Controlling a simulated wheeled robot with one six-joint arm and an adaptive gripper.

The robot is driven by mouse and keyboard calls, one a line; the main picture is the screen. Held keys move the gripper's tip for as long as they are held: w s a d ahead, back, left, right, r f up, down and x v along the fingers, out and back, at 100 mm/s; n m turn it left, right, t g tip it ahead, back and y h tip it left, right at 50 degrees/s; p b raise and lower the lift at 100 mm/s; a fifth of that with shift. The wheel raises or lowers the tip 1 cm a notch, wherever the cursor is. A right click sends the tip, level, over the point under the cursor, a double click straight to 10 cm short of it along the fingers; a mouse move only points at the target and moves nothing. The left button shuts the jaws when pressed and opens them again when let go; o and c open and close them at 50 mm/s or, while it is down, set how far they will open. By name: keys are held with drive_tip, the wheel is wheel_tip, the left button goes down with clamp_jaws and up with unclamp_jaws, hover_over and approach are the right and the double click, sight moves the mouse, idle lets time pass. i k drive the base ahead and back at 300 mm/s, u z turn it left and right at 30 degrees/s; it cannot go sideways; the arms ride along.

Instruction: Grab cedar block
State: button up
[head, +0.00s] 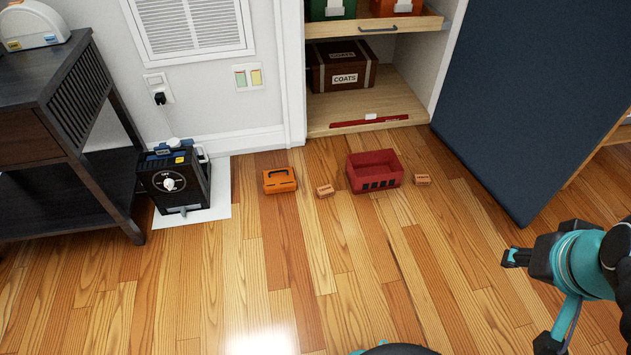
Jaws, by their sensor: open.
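Two small orange-brown blocks lie on the wooden floor in the head view. One block (325,191) is just left of a red open bin (375,183), and the other block (422,180) is just right of it. Both have faint dark markings too small to read, so I cannot tell which of them is cedar. My gripper (509,257) is at the right, above the floor, pointing left. It is open and empty, apart from both blocks, to the right of and nearer than them.
An orange case (279,180) sits left of the blocks. A black machine (176,181) stands on a white mat beside a dark table (70,93). Behind is an open cupboard with a COATS box (340,75). A dark blue panel (530,90) stands at right. The near floor is clear.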

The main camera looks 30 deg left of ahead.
sight(323, 191)
drive_tip(key=u, duration=0.8)
drive_tip(key=i, duration=0.9)
drive_tip(key=u, duration=0.95)
